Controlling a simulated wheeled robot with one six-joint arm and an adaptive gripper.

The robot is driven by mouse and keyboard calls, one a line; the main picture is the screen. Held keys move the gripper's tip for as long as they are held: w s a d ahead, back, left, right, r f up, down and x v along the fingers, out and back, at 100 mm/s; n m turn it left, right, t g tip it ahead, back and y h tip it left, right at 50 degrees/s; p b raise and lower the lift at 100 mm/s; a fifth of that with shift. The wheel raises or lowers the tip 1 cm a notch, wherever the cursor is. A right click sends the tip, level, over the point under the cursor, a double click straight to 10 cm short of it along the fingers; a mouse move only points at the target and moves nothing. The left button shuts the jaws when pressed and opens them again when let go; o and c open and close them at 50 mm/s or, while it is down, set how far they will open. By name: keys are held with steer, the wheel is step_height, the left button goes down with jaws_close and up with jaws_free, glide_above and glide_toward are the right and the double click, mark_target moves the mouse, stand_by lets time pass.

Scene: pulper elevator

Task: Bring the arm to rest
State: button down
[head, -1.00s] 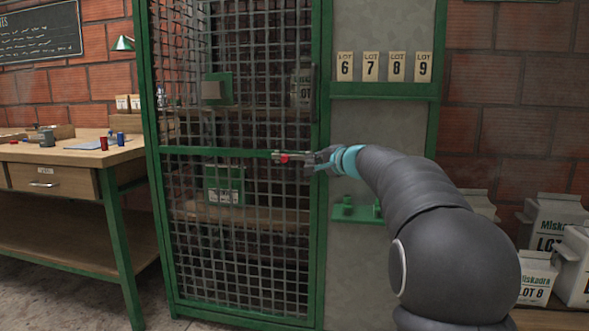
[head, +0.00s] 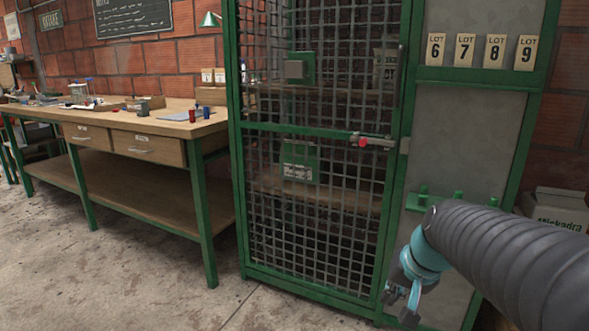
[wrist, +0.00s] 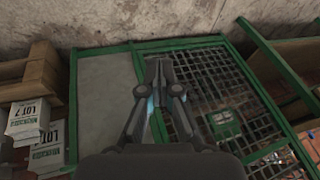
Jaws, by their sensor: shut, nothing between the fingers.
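My gripper (head: 403,302) is at the lower right of the head view, pointing down in front of the lower part of the green cage door. It is shut and empty. My gripper also shows in the wrist view (wrist: 158,65), its fingers together in front of the cage frame. The mesh cage door (head: 318,215) is closed in its green frame. Its latch with a red knob (head: 372,141) lies across the door's right edge, and my gripper is well below and apart from it.
A green-legged workbench (head: 165,122) with drawers stands at the left. Green pegs (head: 458,198) stick out from the panel right of the door. Sacks (wrist: 40,125) stand beside a wooden pallet (wrist: 38,75). The floor (head: 130,270) before the bench is clear.

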steer(key=s+a+r+n+h+p, duration=0.1)
steer(key=s+r+n+p, duration=0.1)
steer(key=s, duration=0.5)
steer(key=s+a+r+n+t+p, duration=0.1)
steer(key=s+r+n+p, duration=0.1)
steer(key=s, duration=0.6)
steer(key=shift+s+a+r+h+p, duration=0.25)
steer(key=shift+a+r+h+p, duration=0.15)
steer(key=shift+r+p, duration=0.25)
